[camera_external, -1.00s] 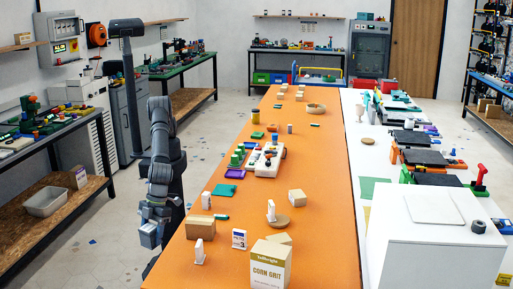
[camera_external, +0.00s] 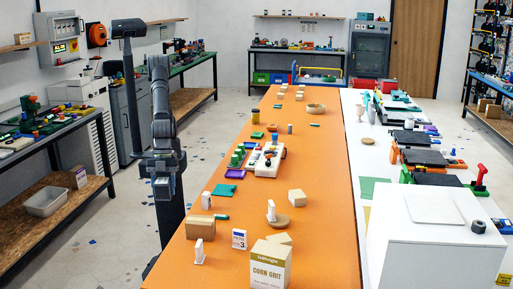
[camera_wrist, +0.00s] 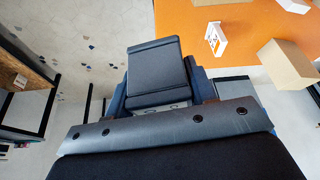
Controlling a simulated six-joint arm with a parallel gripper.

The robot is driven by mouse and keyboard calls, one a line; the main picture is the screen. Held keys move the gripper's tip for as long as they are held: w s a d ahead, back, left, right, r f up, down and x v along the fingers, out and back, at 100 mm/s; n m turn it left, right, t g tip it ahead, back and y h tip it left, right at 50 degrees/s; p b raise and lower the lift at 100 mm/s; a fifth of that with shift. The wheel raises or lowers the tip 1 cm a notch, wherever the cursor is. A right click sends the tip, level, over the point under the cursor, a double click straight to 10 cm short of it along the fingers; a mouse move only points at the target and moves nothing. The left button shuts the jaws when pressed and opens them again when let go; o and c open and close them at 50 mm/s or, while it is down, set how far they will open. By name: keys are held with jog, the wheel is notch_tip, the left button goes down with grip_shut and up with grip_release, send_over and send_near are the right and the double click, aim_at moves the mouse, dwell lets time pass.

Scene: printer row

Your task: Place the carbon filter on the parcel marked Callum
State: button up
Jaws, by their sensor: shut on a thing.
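My gripper (camera_external: 164,182) is left of the orange table, raised and clear of its edge. In the wrist view my gripper (camera_wrist: 160,92) is shut on a dark grey block, which I take to be the carbon filter (camera_wrist: 156,66). A parcel also shows at the right of the wrist view (camera_wrist: 285,65). I cannot read the name Callum on any of them.
The corn grit box (camera_external: 271,265) stands at the table's near end. A white card with a 3 (camera_external: 239,240) and a white stand (camera_external: 199,252) are near the parcels. The orange table (camera_external: 330,230) has free room at the right.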

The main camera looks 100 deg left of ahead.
jog(key=a+r+n, duration=0.1)
jog(key=a+n, duration=0.1)
jog(key=a, duration=0.3)
send_near(203, 217)
jog(key=d+f, duration=0.1)
jog(key=d, duration=0.1)
jog(key=shift+t, duration=0.4)
jog(key=shift+a+f, duration=0.15)
jog(key=shift+f, duration=1.85)
jog(key=shift+f, duration=0.15)
jog(key=o, duration=1)
jog(key=v, duration=1.2)
